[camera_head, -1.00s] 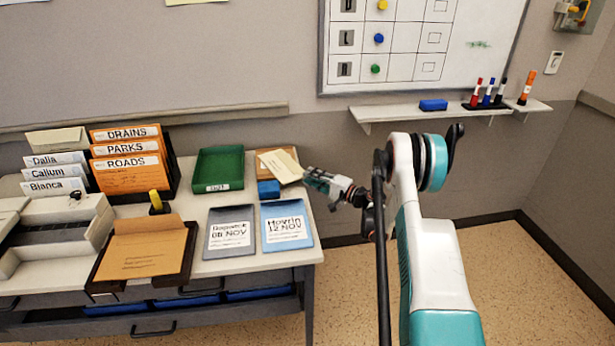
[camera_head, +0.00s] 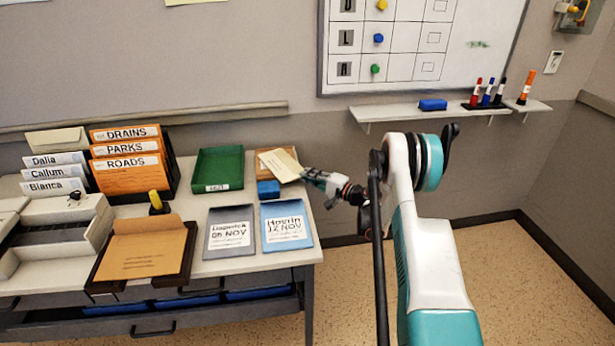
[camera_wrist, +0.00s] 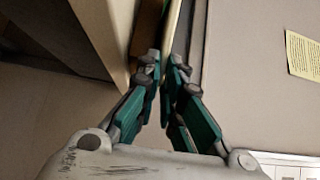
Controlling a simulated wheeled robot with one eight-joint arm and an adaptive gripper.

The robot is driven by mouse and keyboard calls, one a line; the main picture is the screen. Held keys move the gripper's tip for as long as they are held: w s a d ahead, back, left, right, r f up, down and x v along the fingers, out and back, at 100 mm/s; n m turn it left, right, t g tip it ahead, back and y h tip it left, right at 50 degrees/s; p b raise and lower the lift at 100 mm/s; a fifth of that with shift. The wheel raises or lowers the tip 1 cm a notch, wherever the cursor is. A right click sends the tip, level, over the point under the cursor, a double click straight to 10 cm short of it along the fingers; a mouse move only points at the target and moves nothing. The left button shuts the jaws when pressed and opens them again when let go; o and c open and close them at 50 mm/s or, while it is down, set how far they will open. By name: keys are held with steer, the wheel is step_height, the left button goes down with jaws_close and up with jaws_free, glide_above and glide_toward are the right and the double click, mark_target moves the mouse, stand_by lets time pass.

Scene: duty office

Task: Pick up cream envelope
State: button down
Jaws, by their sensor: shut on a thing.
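The cream envelope (camera_head: 281,165) is at the back right of the desk, tilted over a brown tray (camera_head: 262,153). My gripper (camera_head: 305,174) reaches in from the right and meets the envelope's right edge. In the wrist view the two fingers of my gripper (camera_wrist: 166,75) are closed on the thin pale edge of the envelope (camera_wrist: 171,35). Most of the envelope lies beyond the fingertips there. I cannot tell whether its far side still touches the tray.
A blue block (camera_head: 268,189) sits just in front of the brown tray. A green tray (camera_head: 218,168) is left of it. Two dated trays, grey (camera_head: 229,249) and blue (camera_head: 288,244), lie in front. A shelf with markers (camera_head: 450,112) is on the wall. The floor at right is clear.

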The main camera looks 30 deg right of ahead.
step_height(320, 180, up, 2)
steer(key=shift+r+p, duration=0.1)
steer(key=shift+p, duration=0.2)
steer(key=s+d+r, duration=0.2)
steer(key=s+d, duration=0.1)
steer(key=s, duration=0.3)
steer(key=s+d+r, duration=0.3)
steer(key=s, duration=0.3)
steer(key=shift+s+d, duration=0.15)
steer(key=shift+d, duration=0.25)
stand_by(0.8)
